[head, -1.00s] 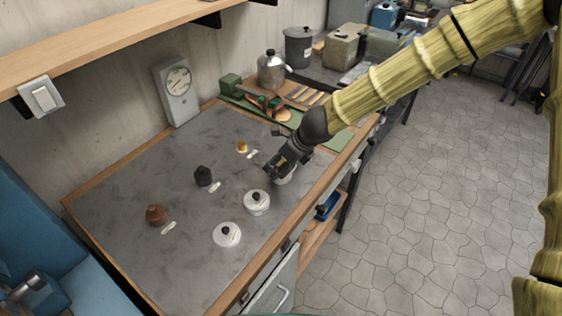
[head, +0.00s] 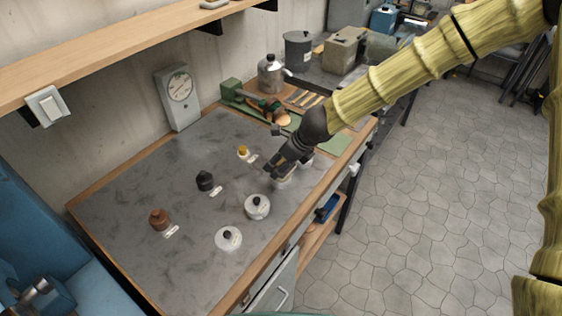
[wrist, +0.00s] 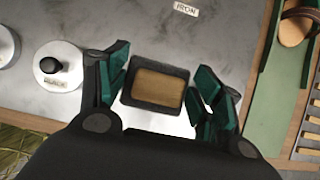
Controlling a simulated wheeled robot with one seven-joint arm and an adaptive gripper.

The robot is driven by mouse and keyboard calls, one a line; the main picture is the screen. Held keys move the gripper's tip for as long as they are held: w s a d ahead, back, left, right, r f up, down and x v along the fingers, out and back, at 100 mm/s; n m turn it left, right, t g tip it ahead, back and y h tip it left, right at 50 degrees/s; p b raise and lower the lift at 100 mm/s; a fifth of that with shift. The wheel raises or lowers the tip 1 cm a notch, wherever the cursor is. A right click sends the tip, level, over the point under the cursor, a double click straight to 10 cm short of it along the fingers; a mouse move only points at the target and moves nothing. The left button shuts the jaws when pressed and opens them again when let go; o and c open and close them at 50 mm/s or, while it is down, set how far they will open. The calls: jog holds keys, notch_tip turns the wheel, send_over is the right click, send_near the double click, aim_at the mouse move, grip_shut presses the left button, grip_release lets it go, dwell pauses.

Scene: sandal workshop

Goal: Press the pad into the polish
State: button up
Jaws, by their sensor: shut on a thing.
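My gripper (wrist: 160,90) is shut on a dark block with a tan rectangular face, which I take to be the pad (wrist: 158,88). In the head view my gripper (head: 273,170) is low over the far right of the bench, and the pad cannot be made out there. A pale round tin (wrist: 150,120) shows partly under the pad in the wrist view; its contents are hidden. I cannot tell whether pad and tin touch. A white tin with a black knob and a label (wrist: 60,72) stands to the left.
Two white knobbed tins (head: 257,207) (head: 228,238) stand at the bench's front. Brown (head: 159,219), black (head: 205,181) and yellow (head: 242,151) small items stand behind, each by a label. A dial scale (head: 179,95) is at the wall. The left bench top is clear.

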aim_at(281, 161)
jog(key=shift+r+p, duration=2.1)
jog(key=shift+r, duration=0.2)
jog(key=shift+a+f+n, duration=0.15)
jog(key=shift+n, duration=0.15)
jog(key=shift+s+a+f+g, duration=0.15)
jog(key=shift+a+f+g, duration=0.05)
jog(key=shift+g, duration=0.1)
jog(key=shift+d+n, duration=0.1)
jog(key=shift+n, duration=0.2)
